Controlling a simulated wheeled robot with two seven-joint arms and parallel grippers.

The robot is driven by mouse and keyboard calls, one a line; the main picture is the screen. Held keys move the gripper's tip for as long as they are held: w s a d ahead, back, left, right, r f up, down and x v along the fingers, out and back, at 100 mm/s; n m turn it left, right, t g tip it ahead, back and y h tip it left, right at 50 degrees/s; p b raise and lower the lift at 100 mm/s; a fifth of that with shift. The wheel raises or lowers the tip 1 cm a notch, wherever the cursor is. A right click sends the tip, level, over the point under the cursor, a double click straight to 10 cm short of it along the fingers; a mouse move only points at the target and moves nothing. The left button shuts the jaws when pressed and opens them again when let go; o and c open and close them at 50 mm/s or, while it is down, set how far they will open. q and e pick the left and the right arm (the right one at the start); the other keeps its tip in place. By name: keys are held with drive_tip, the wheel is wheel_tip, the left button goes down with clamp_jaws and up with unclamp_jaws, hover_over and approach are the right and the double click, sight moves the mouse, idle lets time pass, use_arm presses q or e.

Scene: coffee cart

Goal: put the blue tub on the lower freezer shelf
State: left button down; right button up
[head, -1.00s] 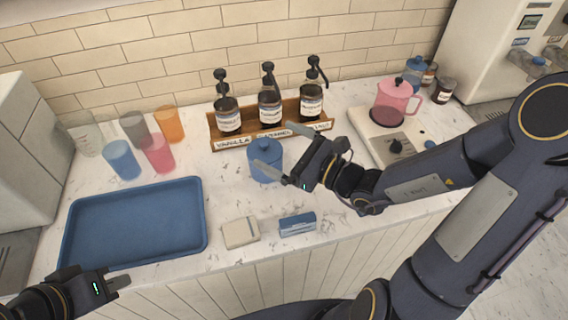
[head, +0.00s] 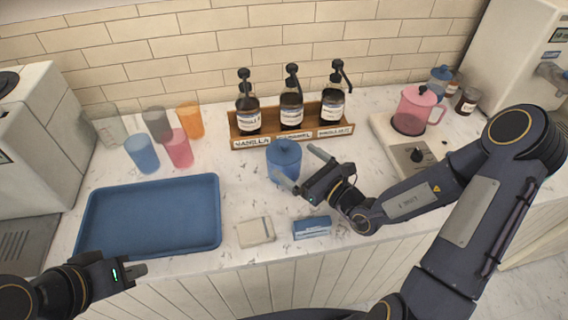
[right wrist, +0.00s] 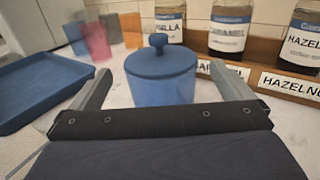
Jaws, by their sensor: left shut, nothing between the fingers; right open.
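The blue tub (head: 283,160), with a knobbed lid, stands upright on the marble counter in front of the syrup rack. It also shows in the right wrist view (right wrist: 160,78), ahead of and between the open fingers. My right gripper (head: 303,168) is open beside the tub, its fingers pointing toward it; I cannot tell whether they touch it. Its fingers show at both sides in the right wrist view (right wrist: 163,92). My left gripper (head: 140,269) is shut and empty at the front left, below the blue tray. No freezer shelf is in view.
A blue tray (head: 150,250) lies at the left, with several coloured cups (head: 142,153) behind it. A wooden rack (head: 245,143) holds syrup bottles. A beige box (head: 256,231) and a blue box (head: 311,227) lie in front of the tub. A pink kettle (head: 417,110) stands at the right.

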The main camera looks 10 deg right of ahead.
sight(272, 142)
drive_tip(key=x, duration=0.4)
drive_tip(key=shift+w+p, duration=0.15)
drive_tip(key=shift+p, duration=0.2)
drive_tip(key=shift+r, duration=0.1)
drive_tip(key=c, duration=1.7)
